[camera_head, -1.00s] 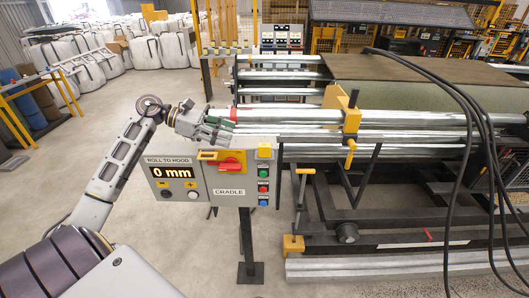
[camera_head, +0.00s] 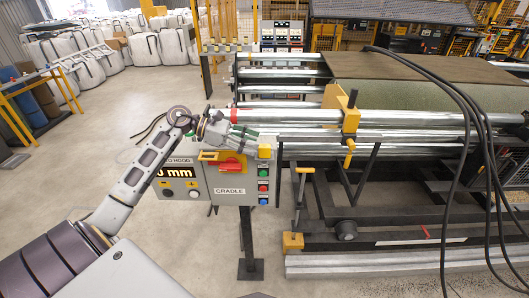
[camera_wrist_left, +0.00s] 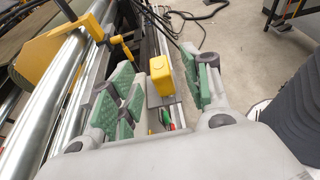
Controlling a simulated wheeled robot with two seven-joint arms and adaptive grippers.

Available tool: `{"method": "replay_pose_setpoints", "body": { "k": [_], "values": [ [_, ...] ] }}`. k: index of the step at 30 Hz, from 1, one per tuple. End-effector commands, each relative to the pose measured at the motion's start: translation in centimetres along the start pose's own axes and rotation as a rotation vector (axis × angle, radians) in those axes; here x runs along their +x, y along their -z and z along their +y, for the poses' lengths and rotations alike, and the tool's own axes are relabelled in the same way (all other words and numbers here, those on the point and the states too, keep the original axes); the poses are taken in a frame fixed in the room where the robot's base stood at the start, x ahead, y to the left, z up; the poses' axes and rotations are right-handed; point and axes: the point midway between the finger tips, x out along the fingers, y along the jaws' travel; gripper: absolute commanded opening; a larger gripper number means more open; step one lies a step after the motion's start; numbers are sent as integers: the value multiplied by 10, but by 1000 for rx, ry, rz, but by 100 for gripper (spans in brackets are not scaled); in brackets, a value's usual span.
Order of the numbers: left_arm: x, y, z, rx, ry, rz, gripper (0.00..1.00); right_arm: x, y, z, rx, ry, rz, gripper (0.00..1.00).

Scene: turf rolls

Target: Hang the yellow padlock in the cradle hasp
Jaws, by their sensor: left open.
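A yellow block that looks like the padlock (camera_head: 264,151) sits at the top right corner of the grey cradle control box; its shackle cannot be made out. It also shows in the left wrist view (camera_wrist_left: 160,76), between and beyond the fingers. My left gripper (camera_head: 247,135) is open, above the box's top edge and just left of the padlock, apparently not touching it. The red handle (camera_head: 232,164) on its yellow plate is on the box front. A yellow piece at its upper left (camera_head: 208,156) may be the hasp. My right gripper is not in view.
Chrome rollers (camera_head: 290,117) run behind the box, with a yellow clamp (camera_head: 351,120) on them. Black cables (camera_head: 468,120) hang at the right. Coloured buttons (camera_head: 263,173) line the box's right side. The floor left of the box is clear.

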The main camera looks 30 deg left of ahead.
Motion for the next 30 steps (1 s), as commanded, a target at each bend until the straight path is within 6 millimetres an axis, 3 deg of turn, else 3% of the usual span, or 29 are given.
{"method": "replay_pose_setpoints", "body": {
  "k": [11,24,30],
  "values": [
    [5,0,0,-1,0,-1,48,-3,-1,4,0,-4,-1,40],
    [43,2,2,0,0,-3,48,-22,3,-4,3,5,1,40],
    [52,4,2,0,0,-1,48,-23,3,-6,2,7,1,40]
  ]
}}
